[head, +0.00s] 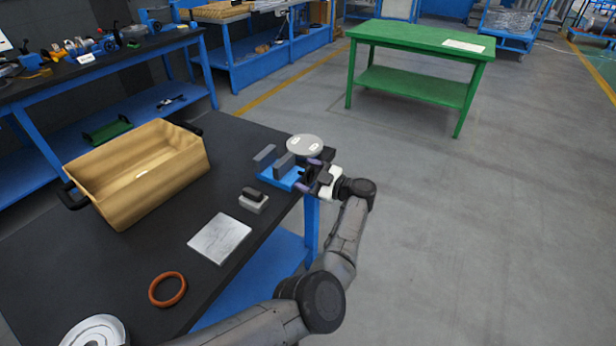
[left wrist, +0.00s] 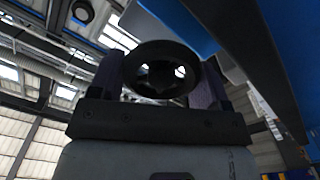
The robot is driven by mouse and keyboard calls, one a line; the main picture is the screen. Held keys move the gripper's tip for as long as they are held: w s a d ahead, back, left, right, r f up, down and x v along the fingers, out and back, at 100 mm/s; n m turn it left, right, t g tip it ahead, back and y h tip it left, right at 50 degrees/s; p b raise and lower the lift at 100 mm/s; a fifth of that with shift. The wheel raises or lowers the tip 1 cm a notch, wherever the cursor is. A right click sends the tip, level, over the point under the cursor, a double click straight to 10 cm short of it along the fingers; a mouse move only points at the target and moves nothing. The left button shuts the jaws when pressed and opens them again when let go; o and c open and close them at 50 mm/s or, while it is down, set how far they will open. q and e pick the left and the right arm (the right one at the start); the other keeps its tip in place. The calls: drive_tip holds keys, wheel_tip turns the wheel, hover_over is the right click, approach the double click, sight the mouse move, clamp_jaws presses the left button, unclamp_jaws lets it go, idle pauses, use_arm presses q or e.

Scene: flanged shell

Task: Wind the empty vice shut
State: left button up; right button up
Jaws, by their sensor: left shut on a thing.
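The vice (head: 282,178) has a blue base and two upright grey jaws, a far-left jaw (head: 265,155) and a nearer jaw (head: 284,164). A gap stands between the jaws, with nothing in it. It sits at the right edge of the dark bench. My left gripper (head: 308,175) is at the vice's right end, its purple fingers either side of a dark part. In the left wrist view my left gripper (left wrist: 160,85) is shut on a round black handwheel (left wrist: 141,52), with a finger on each side. My right gripper is not in view.
A pale round disc (head: 305,145) stands right behind the vice. On the bench (head: 215,185) are a tan box (head: 150,200), a small grey block with a dark top (head: 254,203), a pale plate (head: 220,238) and an orange ring (head: 154,291). Open floor lies right of the bench.

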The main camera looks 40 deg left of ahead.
use_arm(q)
drive_tip(key=shift+n, duration=0.5)
drive_tip(key=o, duration=0.9)
drive_tip(key=v, duration=0.6)
drive_tip(key=shift+d, duration=0.1)
drive_tip(key=b, duration=0.2)
approach(310, 176)
drive_tip(key=s+v, duration=0.1)
drive_tip(key=v, duration=0.2)
drive_tip(key=shift+w+f, duration=0.1)
drive_tip(key=shift+w, duration=0.4)
